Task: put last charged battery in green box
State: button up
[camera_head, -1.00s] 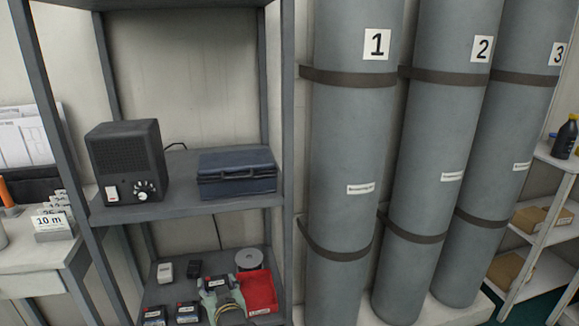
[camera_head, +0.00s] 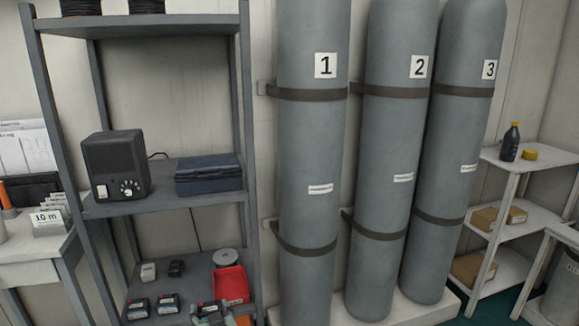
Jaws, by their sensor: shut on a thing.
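My gripper (camera_head: 211,316) shows at the bottom edge of the head view, in front of the lower shelf and just left of the red tray. It is shut on a dark battery (camera_head: 211,305) with a pale label; the lower part of the gripper is cut off by the picture edge. Two similar dark batteries, a left one (camera_head: 138,308) and a right one (camera_head: 168,304), stand on the lower shelf to the left of my gripper. Charge marks on the batteries are too small to read. No green box shows in this view.
The red tray (camera_head: 231,284) and a grey round spool (camera_head: 226,258) are on the lower shelf. A radio-like box (camera_head: 115,165) and a blue case (camera_head: 208,175) sit above. Tall grey cylinders (camera_head: 315,150) stand to the right. A white shelf (camera_head: 500,220) is at far right.

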jog(key=s+d+f+m+h, duration=0.1)
jog(key=d+f+m+h, duration=0.1)
jog(key=d+f, duration=0.8)
jog(key=s+d+f+m+t+h, duration=0.1)
jog(key=s+d+f+m+h, duration=0.1)
jog(key=d+f, duration=0.8)
notch_tip(320, 180, down, 3)
jog(key=shift+s+d+f+m+h, duration=0.15)
jog(key=shift+m+h, duration=0.35)
jog(key=shift+h, duration=0.6)
